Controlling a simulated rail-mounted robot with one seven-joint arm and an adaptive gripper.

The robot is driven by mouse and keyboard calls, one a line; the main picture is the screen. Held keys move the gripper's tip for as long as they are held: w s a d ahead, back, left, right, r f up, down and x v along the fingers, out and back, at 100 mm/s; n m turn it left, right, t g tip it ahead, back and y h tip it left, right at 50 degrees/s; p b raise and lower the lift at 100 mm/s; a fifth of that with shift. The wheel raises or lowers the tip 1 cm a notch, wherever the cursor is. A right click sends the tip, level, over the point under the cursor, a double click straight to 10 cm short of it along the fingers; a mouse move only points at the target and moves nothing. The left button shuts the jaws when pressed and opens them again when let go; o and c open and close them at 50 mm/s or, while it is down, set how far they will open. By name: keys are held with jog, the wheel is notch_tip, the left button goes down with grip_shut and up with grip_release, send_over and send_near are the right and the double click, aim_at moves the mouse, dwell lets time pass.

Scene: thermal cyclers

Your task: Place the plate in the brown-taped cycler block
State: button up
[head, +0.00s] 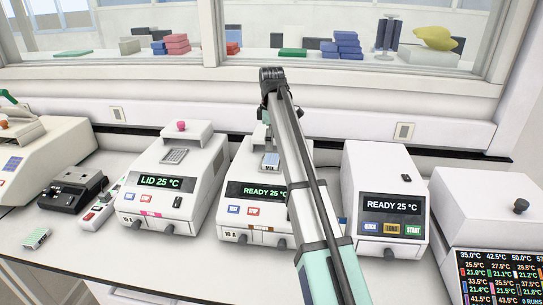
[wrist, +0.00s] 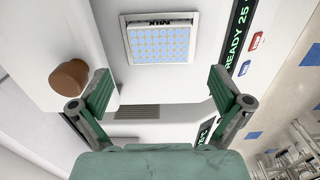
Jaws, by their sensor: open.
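The brown-taped cycler (head: 234,207) stands in the middle of the bench, its screen reading READY 25 °C and its lid raised. Its brown tape (head: 260,229) is on the front, partly behind my arm. A white plate with blue wells (wrist: 160,45) lies at its block in the wrist view; it also shows beside my arm in the head view (head: 269,162). Whether it is fully seated I cannot tell. My gripper (wrist: 162,88) is open and empty, its green fingers apart from the plate. In the head view its fingers are mostly hidden behind my arm.
A pink-taped cycler (head: 151,203) with raised lid and bare block stands left. A shut cycler (head: 385,190) stands right. A brown knob (wrist: 68,77) is near one finger. Another plate (head: 36,238) lies at the bench's left front. A window wall is behind.

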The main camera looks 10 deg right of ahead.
aim_at(272, 159)
notch_tip(272, 159, up, 6)
jog(key=shift+f+b, duration=0.15)
jog(key=shift+b, duration=0.45)
